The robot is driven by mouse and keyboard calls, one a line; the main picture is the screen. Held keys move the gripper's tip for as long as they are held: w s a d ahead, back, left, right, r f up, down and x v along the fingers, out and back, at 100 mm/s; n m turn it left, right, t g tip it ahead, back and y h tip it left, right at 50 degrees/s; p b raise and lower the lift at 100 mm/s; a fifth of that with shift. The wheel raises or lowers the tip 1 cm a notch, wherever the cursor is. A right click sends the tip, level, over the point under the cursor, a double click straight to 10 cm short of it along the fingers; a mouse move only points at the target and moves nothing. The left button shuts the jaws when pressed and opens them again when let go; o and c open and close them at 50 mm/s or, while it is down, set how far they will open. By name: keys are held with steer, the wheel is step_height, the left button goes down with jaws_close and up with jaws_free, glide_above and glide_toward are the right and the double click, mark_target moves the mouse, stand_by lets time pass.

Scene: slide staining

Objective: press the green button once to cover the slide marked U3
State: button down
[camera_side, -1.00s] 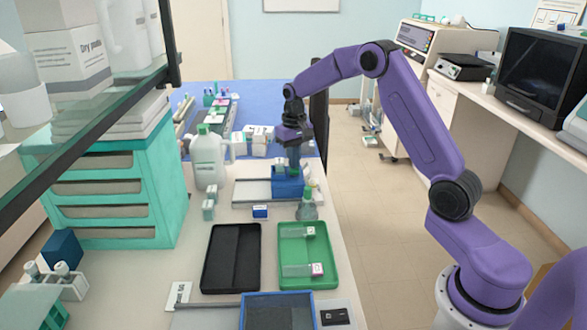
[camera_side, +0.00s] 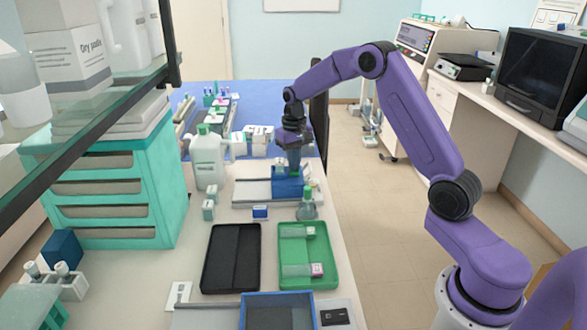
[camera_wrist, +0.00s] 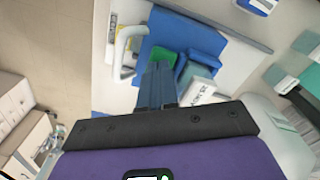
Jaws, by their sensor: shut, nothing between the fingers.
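The blue device (camera_side: 287,188) stands on a pale base on the bench. It also shows in the wrist view (camera_wrist: 203,40). Its green button (camera_wrist: 162,54) shows at my fingertips, partly hidden by them. My gripper (camera_side: 294,167) is shut and empty, pointing down over the device. In the wrist view its fingertips (camera_wrist: 160,70) overlap the button; I cannot tell whether they touch it. Two slides lie in the green tray (camera_side: 287,250): one with a pale label (camera_side: 297,231) and one with a pink label (camera_side: 302,270). I cannot read U3 on any slide.
A green-capped flask (camera_side: 307,207) stands close in front of the device. A large white bottle (camera_side: 208,160) is to its left. A black tray (camera_side: 230,258) lies beside the green tray, with a blue-rimmed tray (camera_side: 246,322) nearer. A teal drawer rack (camera_side: 108,190) stands at left.

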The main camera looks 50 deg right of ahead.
steer(key=shift+r, duration=3.4)
steer(key=shift+a, duration=0.1)
steer(key=s+a+r+n, duration=0.3)
steer(key=s+a+n, duration=0.5)
steer(key=s+a, duration=0.95)
steer(key=s+f+n, duration=0.2)
steer(key=s+n, duration=0.5)
steer(key=s, duration=1.5)
steer(key=shift+d+f+n, duration=0.2)
steer(key=shift+f+n, duration=0.1)
steer(key=shift+f, duration=0.1)
